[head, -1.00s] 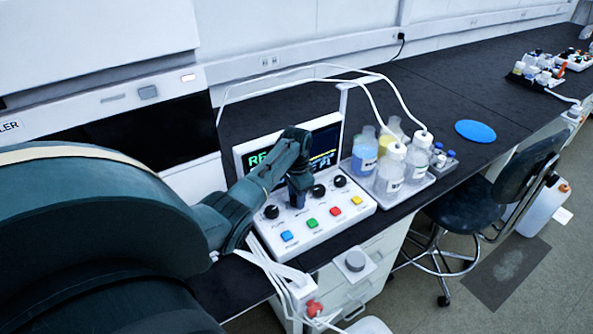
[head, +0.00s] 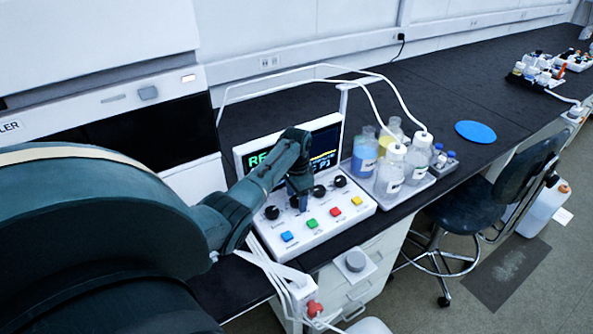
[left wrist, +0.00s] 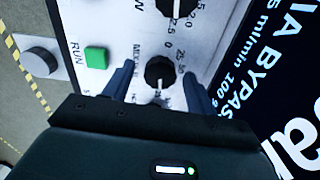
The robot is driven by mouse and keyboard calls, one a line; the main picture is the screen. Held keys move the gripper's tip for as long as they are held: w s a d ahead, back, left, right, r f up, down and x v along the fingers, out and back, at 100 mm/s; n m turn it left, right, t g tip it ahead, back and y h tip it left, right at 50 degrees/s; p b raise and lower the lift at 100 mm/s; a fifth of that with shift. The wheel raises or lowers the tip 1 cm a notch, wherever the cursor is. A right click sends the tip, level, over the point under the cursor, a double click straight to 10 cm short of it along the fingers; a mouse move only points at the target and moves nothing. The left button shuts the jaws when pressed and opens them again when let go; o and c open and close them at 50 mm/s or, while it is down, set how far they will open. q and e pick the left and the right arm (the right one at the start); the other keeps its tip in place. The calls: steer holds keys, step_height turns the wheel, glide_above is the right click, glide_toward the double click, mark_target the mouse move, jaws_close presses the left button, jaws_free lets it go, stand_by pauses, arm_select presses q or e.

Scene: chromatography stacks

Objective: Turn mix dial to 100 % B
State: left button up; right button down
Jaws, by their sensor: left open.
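The white control box (head: 318,228) stands on the black bench with a row of black knobs along its panel. My left gripper (head: 299,200) points down over the knob row and hides the knob under it in the head view. In the left wrist view my open left gripper (left wrist: 158,76) has one finger on each side of a black dial (left wrist: 159,71). Its printed label is partly readable as "MIX". The dial's white pointer line faces the bottom of that view. I cannot tell whether the fingers touch the dial. My right gripper is not in view.
Blue, green, red and yellow buttons (head: 312,223) line the panel's front; the green one (left wrist: 96,57) is close to a finger. Other knobs (head: 340,181) sit nearby. The screen (head: 325,145) stands behind. Bottles with tubing (head: 389,175) stand to the right.

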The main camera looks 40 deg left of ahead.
mark_target(297, 199)
arm_select(q)
step_height(297, 199, up, 13)
steer(key=shift+b, duration=0.3)
stand_by(0.7)
